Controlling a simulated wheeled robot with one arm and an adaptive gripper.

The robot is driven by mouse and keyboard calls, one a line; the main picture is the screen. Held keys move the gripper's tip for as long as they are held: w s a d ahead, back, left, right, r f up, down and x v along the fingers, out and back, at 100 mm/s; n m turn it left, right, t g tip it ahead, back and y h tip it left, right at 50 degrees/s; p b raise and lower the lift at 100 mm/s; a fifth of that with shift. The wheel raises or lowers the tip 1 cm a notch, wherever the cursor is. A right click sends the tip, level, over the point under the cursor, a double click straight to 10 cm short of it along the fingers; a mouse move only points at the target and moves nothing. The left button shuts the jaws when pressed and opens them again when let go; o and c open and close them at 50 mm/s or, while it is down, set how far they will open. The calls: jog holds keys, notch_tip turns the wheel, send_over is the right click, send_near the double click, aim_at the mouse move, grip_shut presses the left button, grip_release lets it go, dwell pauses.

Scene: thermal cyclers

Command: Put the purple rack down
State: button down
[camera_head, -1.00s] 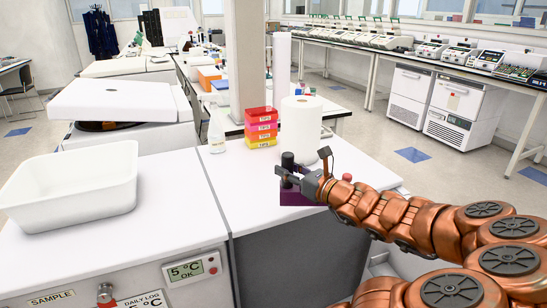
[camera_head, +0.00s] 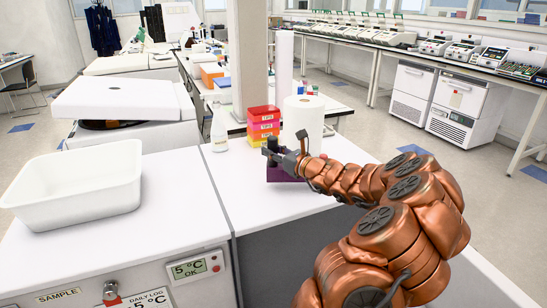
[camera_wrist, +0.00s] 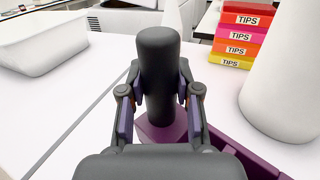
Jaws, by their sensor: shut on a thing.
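The purple rack (camera_head: 284,174) is at the white worktop, in front of the paper roll and the tip boxes. In the wrist view its purple base (camera_wrist: 158,132) shows below an upright black handle (camera_wrist: 158,70), and part of it runs off to the lower right. My gripper (camera_head: 272,152) is shut on the black handle, with one finger on each side of it in the wrist view (camera_wrist: 158,100). The rack looks level. I cannot tell whether its underside touches the worktop or hangs just above it. My gripper hides part of the rack.
Stacked tip boxes (camera_head: 263,127) and a white paper roll (camera_head: 303,121) stand close behind the rack. A clear bottle (camera_head: 219,130) stands behind left. A white tub (camera_head: 75,190) is on the left bench (camera_head: 170,215). The worktop (camera_head: 235,185) left of the rack is bare.

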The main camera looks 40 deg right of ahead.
jog(key=shift+w+d+f, duration=0.2)
jog(key=shift+w+d, duration=0.05)
jog(key=shift+w, duration=0.4)
jog(key=shift+s+f, duration=0.1)
jog(key=shift+f, duration=1.5)
jog(key=c, duration=0.8)
grip_release()
jog(key=shift+f, duration=0.15)
jog(key=shift+s, duration=0.2)
jog(key=s, duration=1.1)
jog(key=shift+s+d+b, duration=0.3)
jog(key=shift+d+b, duration=0.05)
